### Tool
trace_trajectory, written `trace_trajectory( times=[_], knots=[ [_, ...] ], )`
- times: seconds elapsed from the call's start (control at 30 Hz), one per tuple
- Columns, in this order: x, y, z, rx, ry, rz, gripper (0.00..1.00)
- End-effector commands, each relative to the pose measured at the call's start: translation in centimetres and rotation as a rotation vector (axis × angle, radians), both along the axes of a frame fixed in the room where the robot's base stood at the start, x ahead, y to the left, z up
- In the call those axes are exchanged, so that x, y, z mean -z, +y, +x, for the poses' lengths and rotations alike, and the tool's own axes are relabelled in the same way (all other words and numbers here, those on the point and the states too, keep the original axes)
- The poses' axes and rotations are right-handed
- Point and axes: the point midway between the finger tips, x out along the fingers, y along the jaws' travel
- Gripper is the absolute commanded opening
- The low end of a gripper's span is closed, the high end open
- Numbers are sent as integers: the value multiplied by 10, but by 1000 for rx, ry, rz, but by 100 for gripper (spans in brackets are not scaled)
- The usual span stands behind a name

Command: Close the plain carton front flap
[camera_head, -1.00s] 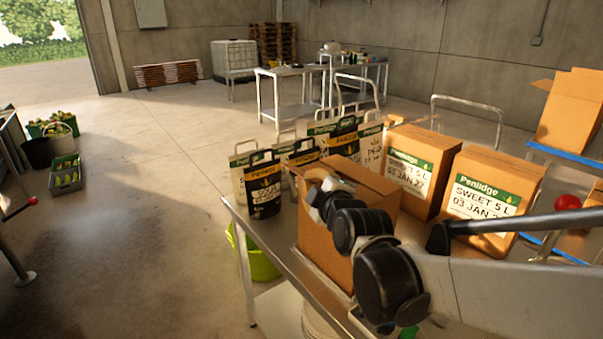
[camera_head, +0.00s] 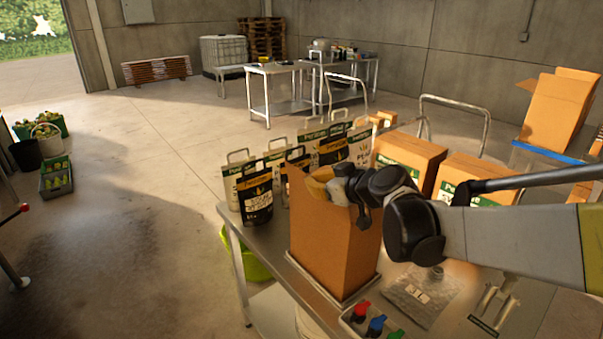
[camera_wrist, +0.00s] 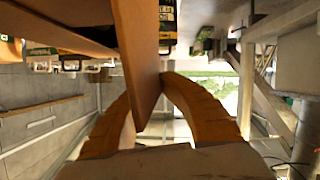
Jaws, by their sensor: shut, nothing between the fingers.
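The plain brown carton (camera_head: 330,245) stands upright near the table's front edge, with no label on the faces I see. Its top looks open, with a raised cardboard edge at the left. My gripper (camera_head: 320,187) is at the carton's top, its yellow fingers partly hidden by the arm and cardboard. In the wrist view, my gripper (camera_wrist: 161,76) shows two curved orange fingers closing toward each other, with nothing held. A brown cardboard panel (camera_wrist: 140,55) passes in front of the fingertips, very close to them. I cannot tell whether they touch, or which flap it is.
Labelled pouches (camera_head: 256,196) stand behind and left of the carton. Labelled cartons (camera_head: 408,158) stand behind my arm. The metal table (camera_head: 262,268) has little room left of the carton.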

Motion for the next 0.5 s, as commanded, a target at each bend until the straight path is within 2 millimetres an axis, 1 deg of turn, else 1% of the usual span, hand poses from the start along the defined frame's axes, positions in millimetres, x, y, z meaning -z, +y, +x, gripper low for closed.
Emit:
trace_trajectory(
  times=[0.03, 0.23, 0.5],
  knots=[
    [-1, -4, 3, 3, 26, 37, 0],
    [-1, -14, 9, 3, 130, 195, 0],
    [3, -26, 18, 2, 273, 407, 0]
  ],
)
